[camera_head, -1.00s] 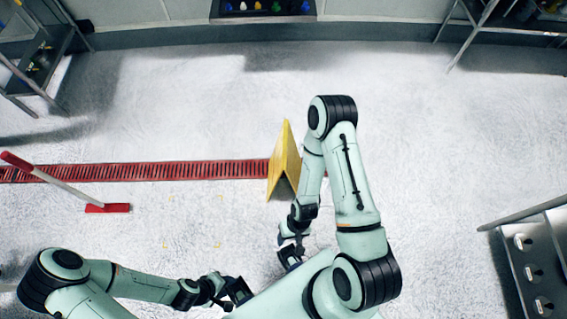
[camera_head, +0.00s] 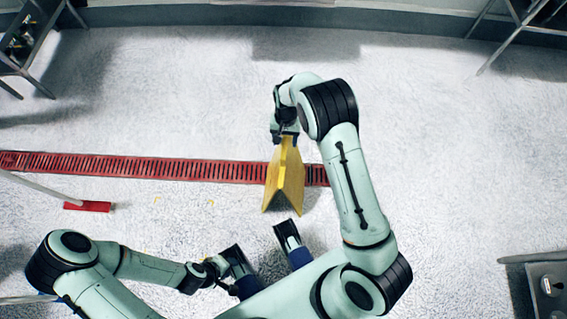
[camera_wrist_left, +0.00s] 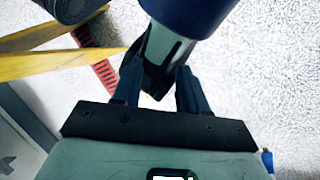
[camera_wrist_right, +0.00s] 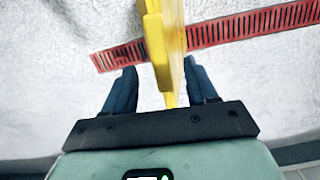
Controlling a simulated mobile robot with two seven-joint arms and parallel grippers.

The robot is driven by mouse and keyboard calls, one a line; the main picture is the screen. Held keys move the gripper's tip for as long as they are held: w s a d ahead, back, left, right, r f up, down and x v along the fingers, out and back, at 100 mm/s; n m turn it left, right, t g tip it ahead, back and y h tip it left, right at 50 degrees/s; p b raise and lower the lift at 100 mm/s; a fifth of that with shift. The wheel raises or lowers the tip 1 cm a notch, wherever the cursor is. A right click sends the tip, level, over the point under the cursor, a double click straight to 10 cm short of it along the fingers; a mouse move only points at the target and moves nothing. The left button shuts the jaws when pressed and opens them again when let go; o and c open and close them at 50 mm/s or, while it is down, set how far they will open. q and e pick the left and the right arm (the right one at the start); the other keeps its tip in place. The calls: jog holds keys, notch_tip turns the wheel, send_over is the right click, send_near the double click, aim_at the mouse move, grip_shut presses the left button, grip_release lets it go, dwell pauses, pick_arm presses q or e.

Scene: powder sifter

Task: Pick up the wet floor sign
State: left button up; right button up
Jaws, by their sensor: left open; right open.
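The yellow wet floor sign (camera_head: 284,188) stands on the floor as a folded A-shape, just right of the picture's middle in the head view. My right gripper (camera_head: 287,138) is at its far, top end. In the right wrist view the sign (camera_wrist_right: 163,45) runs between the two open fingers of my right gripper (camera_wrist_right: 162,90), with its yellow top edge between them. My left gripper (camera_head: 238,262) is low in the head view, apart from the sign. The left wrist view shows its open fingers (camera_wrist_left: 158,88) and part of the yellow sign (camera_wrist_left: 60,65) at the left.
A red floor drain grate (camera_head: 130,167) runs across the floor up to and past the sign. A red-headed squeegee or broom (camera_head: 88,206) lies at the left. Metal racks stand at the upper left (camera_head: 35,40) and upper right (camera_head: 525,30). A metal unit (camera_head: 548,285) is at lower right.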

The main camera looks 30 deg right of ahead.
aim_at(284, 152)
jog(key=f, duration=0.2)
jog(key=f+b, duration=0.1)
jog(key=f, duration=0.2)
jog(key=s+a+f, duration=0.1)
jog(key=f, duration=0.1)
jog(key=shift+f, duration=0.4)
pick_arm(q)
jog(key=w+f, duration=0.1)
jog(key=w+a+f, duration=0.1)
jog(key=shift+w+t, duration=0.3)
jog(key=shift+t, duration=0.1)
pick_arm(e)
grip_shut()
jog(key=shift+r, duration=0.1)
dwell(0.4)
